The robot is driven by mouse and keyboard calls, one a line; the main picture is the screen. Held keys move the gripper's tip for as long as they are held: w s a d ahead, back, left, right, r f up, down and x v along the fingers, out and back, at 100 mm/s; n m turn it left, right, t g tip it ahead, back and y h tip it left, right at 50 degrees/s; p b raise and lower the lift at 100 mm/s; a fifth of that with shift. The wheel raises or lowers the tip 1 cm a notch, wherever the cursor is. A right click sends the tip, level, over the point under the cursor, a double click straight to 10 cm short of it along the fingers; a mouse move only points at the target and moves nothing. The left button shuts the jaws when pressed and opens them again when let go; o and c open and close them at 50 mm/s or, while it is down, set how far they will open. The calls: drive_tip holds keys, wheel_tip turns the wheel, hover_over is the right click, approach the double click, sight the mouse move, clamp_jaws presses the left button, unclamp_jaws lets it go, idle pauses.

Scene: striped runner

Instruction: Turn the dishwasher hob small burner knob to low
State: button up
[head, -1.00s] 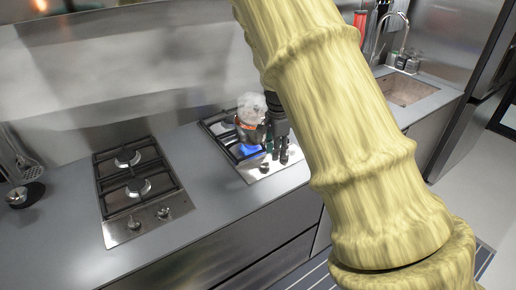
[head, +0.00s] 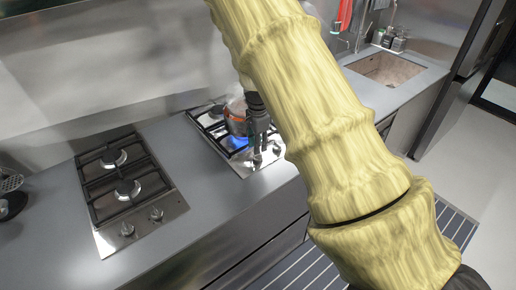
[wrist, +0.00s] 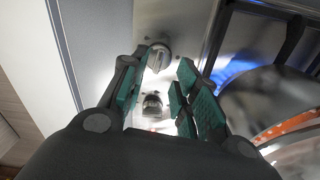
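The right hob (head: 247,168) has two metal knobs on its front strip, a left knob (head: 257,160) and a right knob (head: 276,150). The wrist view shows an upper knob (wrist: 158,57) and a lower knob (wrist: 152,103) on the steel strip. I cannot tell which is the small burner's knob or read its marks. My gripper (head: 261,150) points down over this strip, beside the pot. In the wrist view my gripper (wrist: 160,85) is open, its teal pads apart. The lower knob shows between the fingers and the upper one just past their tips; contact cannot be told.
A pot (head: 236,120) stands on the right hob over a blue flame (head: 237,142), close to my fingers. A second hob (head: 120,185) with two knobs is on the left. A sink (head: 385,69) is at the right. Counter (head: 180,150) between the hobs is clear.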

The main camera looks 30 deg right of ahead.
sight(258, 156)
drive_tip(key=shift+s+d+f+p, duration=0.15)
drive_tip(key=shift+f+p, duration=0.35)
drive_tip(key=shift+f, duration=1.35)
